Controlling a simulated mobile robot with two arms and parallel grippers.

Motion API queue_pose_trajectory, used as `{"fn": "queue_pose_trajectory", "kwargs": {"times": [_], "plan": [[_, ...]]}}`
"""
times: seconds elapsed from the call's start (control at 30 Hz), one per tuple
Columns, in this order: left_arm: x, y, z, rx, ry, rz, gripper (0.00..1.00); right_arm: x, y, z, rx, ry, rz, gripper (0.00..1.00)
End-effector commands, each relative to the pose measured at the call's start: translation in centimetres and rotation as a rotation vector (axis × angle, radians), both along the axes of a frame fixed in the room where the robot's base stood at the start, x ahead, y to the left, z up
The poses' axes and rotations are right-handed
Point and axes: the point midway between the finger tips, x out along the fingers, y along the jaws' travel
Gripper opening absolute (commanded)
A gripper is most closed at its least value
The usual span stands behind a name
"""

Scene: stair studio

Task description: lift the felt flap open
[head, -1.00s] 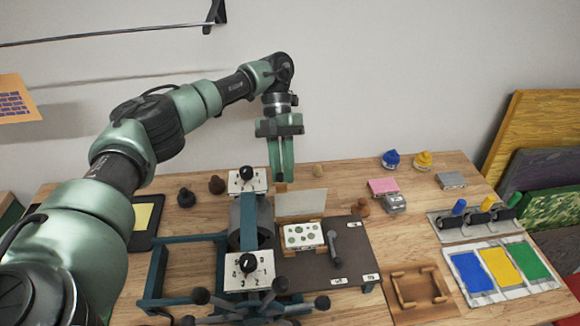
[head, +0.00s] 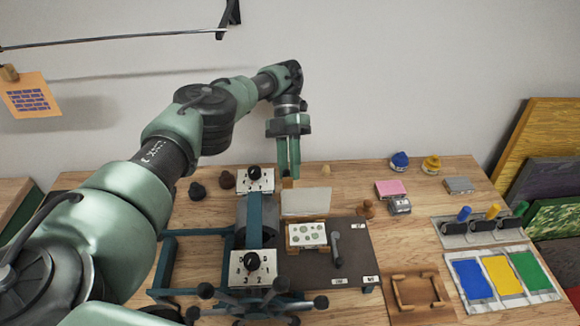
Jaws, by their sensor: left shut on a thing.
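The felt flap looks like a pale grey panel (head: 306,202), raised at the back of the dark press bed (head: 350,250), behind a white block with green round marks (head: 306,234). My left gripper (head: 289,176) points down at the flap's upper left corner. Its green fingers are close together, shut on a small tan tab (head: 287,183) at that corner. The fingers hide part of the tab, so how it joins the flap is unclear. My right gripper is out of view.
The teal press frame with a roller (head: 256,220) and spoked handles stands just left of the bed. A pink pad (head: 390,189) and dark knobs stand nearby. Ink trays (head: 500,275) fill the right. A wooden frame (head: 416,290) lies at the front.

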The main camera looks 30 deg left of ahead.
Motion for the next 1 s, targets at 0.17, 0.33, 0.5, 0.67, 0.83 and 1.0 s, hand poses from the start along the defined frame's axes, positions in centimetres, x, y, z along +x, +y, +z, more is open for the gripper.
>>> {"fn": "queue_pose_trajectory", "kwargs": {"times": [0.17, 0.33, 0.5, 0.67, 0.83, 1.0], "plan": [[-0.26, 0.03, -0.82, 0.009, 0.007, -0.003, 0.0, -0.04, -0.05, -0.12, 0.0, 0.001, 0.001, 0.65], [-0.27, 0.04, -0.79, 0.009, 0.007, -0.003, 0.3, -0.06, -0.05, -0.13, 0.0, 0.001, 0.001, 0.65], [-0.19, 0.02, -0.55, 0.005, 0.006, -0.002, 0.3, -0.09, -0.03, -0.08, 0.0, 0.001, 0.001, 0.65], [-0.17, 0.0, -0.4, 0.003, 0.005, -0.001, 0.3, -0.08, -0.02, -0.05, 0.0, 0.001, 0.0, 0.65], [-0.16, -0.02, -0.35, 0.003, 0.004, -0.002, 0.3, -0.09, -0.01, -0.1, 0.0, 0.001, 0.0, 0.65], [-0.23, -0.21, -0.34, 0.007, -0.009, -0.003, 0.3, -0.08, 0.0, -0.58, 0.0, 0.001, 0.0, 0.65]]}}
